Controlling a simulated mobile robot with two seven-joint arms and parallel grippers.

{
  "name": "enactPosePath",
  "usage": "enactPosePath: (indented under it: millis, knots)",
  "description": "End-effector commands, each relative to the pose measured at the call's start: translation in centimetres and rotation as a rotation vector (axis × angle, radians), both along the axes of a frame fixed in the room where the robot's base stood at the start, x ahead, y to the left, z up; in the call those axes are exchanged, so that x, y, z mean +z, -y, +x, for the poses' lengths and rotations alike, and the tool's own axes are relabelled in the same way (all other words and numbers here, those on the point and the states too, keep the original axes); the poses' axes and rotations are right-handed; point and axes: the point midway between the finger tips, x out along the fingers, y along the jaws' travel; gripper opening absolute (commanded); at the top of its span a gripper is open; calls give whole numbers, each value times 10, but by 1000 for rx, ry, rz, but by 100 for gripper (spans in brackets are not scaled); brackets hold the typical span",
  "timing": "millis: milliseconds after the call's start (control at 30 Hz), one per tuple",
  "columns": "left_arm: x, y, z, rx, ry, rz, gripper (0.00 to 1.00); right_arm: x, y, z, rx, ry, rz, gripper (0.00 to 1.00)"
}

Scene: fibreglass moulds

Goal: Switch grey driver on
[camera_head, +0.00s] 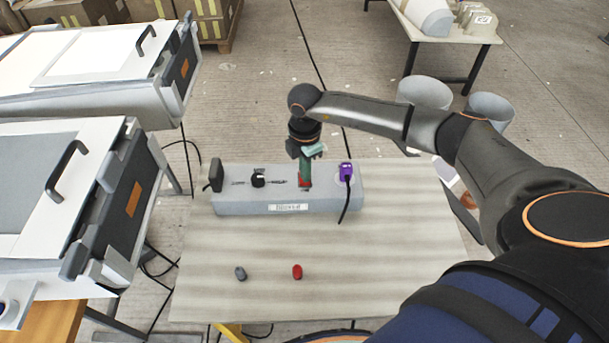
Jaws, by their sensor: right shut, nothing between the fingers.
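A long pale grey box (240,204) with a white label lies across the back of the wooden table. From left to right, its top carries a black plug (216,175), a black round piece (258,178), a small red part (304,185) and a purple plug (346,171) with a black cable. My right gripper (305,181) points down over the box, shut and empty, with its tips at the red part. I cannot tell whether they touch it, and they partly hide it. My left gripper is out of view.
A small grey piece (240,273) and a small red piece (297,272) lie on the table (390,270) near the front. Machines with black handles stand at the left. Two grey bins (425,92) stand behind my right arm. The table's right side is clear.

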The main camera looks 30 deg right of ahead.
Motion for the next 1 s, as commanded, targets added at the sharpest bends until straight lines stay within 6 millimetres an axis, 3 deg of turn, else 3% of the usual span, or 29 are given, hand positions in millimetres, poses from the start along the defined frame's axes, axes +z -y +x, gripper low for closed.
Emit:
enactPosePath:
  millis: [1000]
  knots:
    - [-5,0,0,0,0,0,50,-7,0,0,0,-1,0,0]
